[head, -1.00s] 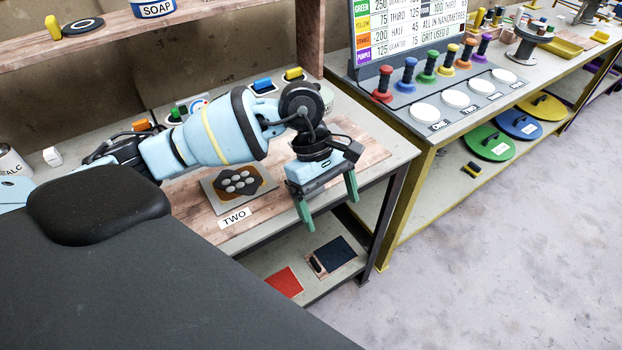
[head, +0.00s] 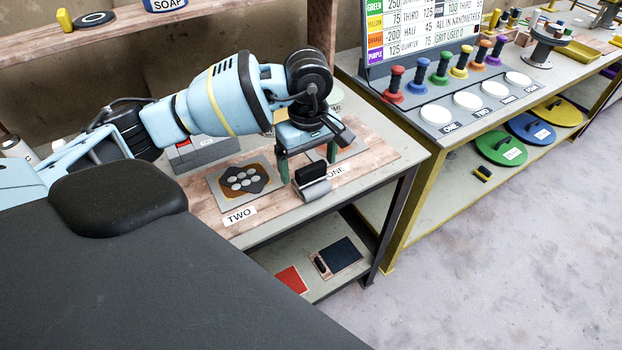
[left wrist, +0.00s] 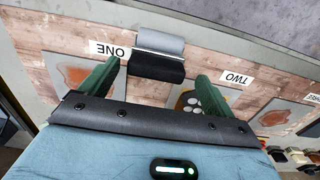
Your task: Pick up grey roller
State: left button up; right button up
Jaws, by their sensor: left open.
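The grey roller (head: 318,190) lies on the wooden board near the front edge of the workbench, beside the label ONE. It has a grey cylinder and a black block-like part. In the left wrist view the grey roller (left wrist: 160,43) shows past the fingertips, its black part nearer to me. My left gripper (head: 308,167) is open, with its green fingers pointing down just behind the roller in the head view. In the left wrist view the left gripper (left wrist: 157,72) has its fingers apart on either side of the black part, with nothing held. My right gripper is out of view.
A plate with grey discs (head: 241,180) lies by the label TWO (head: 240,216). A red sheet (head: 291,279) and a dark blue pad (head: 339,254) lie on the lower shelf. A second bench (head: 450,130) with coloured handles stands to the right. The floor beside it is clear.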

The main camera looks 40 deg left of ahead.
aim_at(311, 177)
pick_arm(q)
jog(key=f, duration=0.4)
jog(key=shift+w+d+f, duration=0.1)
jog(key=shift+w+d, duration=0.05)
jog(key=shift+d, duration=0.05)
jog(key=shift+f, duration=0.5)
jog(key=c, duration=1.2)
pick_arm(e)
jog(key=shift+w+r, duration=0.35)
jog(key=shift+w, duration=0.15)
pick_arm(q)
jog(key=shift+r, duration=0.15)
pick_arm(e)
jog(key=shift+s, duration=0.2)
